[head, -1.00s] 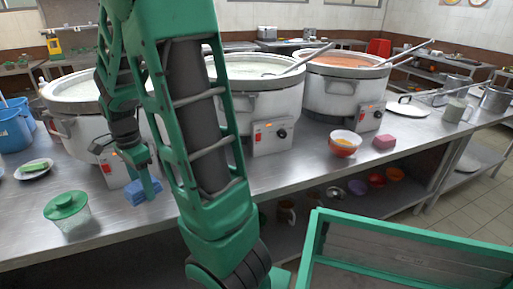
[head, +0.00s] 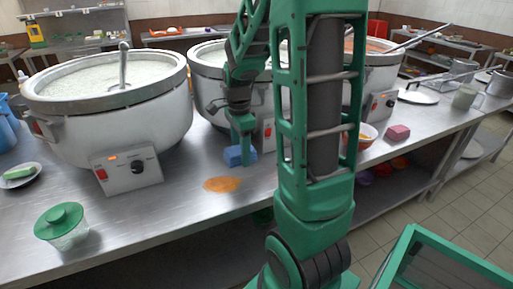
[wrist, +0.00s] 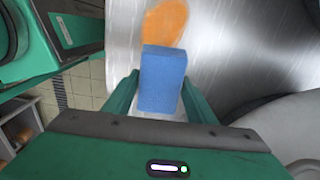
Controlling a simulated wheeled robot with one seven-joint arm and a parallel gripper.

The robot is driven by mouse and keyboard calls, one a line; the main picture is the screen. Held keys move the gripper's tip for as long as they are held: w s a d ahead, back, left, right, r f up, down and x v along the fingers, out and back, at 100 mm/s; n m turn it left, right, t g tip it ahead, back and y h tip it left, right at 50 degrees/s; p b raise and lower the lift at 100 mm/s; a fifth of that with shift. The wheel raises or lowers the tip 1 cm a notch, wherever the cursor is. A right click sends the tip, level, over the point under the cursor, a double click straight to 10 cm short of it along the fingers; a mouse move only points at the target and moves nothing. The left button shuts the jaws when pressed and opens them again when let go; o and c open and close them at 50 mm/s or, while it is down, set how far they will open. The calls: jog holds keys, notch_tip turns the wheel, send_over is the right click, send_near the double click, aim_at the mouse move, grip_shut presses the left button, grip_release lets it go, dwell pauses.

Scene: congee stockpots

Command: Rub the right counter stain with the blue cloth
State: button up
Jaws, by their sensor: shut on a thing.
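The blue cloth (head: 234,156) is a thick block between the fingers of my gripper (head: 243,148), in front of the middle stockpot. The wrist view shows the cloth (wrist: 163,80) with a green finger of my gripper (wrist: 162,98) on each side, shut on it. An orange stain (head: 222,184) lies on the steel counter, just in front and slightly left of the cloth. In the wrist view the stain (wrist: 165,22) shows just beyond the cloth's far edge. Whether the cloth touches the counter I cannot tell. It is the only stain I see; my arm hides part of the counter.
A large left stockpot (head: 110,110) with a ladle stands behind the stain. A green-lidded container (head: 63,228) and a plate with a green item (head: 18,175) are at left. The front counter left of my arm is mostly clear.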

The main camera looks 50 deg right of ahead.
jog(key=shift+s+d, duration=0.1)
jog(key=shift+d, duration=0.3)
jog(key=shift+f, duration=0.15)
